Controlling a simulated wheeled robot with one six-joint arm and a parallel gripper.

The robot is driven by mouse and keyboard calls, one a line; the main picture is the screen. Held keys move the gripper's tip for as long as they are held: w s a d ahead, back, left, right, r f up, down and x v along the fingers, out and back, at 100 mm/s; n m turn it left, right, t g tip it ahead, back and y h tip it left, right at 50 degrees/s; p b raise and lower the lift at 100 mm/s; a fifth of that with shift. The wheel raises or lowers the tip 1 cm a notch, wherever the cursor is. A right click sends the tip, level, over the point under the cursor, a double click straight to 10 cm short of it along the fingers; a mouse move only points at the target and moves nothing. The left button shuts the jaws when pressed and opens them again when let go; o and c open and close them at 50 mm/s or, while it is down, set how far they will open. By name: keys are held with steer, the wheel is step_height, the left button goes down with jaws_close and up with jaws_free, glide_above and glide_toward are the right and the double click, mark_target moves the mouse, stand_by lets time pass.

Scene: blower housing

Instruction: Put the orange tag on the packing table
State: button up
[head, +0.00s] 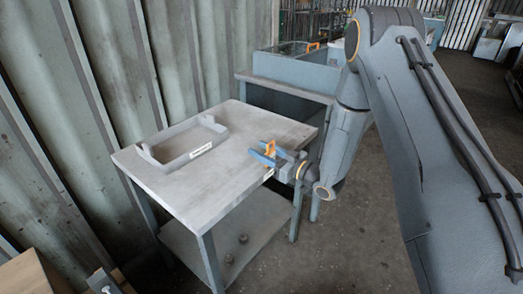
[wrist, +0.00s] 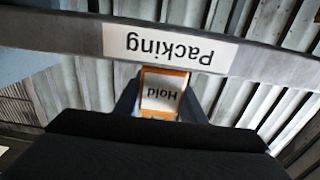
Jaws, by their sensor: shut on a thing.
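My gripper (head: 264,154) is shut on the orange tag (head: 270,147), over the right part of the grey table (head: 225,165). In the wrist view the orange tag (wrist: 163,78) is upright between the fingers (wrist: 161,100), and its white face reads "Hold" upside down. A grey open frame or tray (head: 170,160) lies on the table to the left of the gripper. Its near bar carries a white label (head: 201,150). In the wrist view a label (wrist: 170,45) reading "Packing" upside down is on a grey bar (wrist: 70,35) beyond the tag. I cannot tell the tag's exact height above the tabletop.
A blue-grey bench or bin (head: 290,75) stands behind the table, with another orange item (head: 313,46) on its far edge. A corrugated wall (head: 130,60) is at the left. Small round objects (head: 229,258) lie on the lower shelf. The near tabletop is bare.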

steer(key=shift+f, duration=0.1)
steer(key=o, duration=0.6)
steer(key=shift+f, duration=0.1)
steer(key=o, duration=0.4)
steer(key=shift+d+r, duration=0.1)
steer(key=shift+r, duration=0.15)
steer(key=b+v, duration=0.2)
steer(key=v, duration=0.9)
steer(key=shift+s+d, duration=0.2)
steer(key=shift+d, duration=0.15)
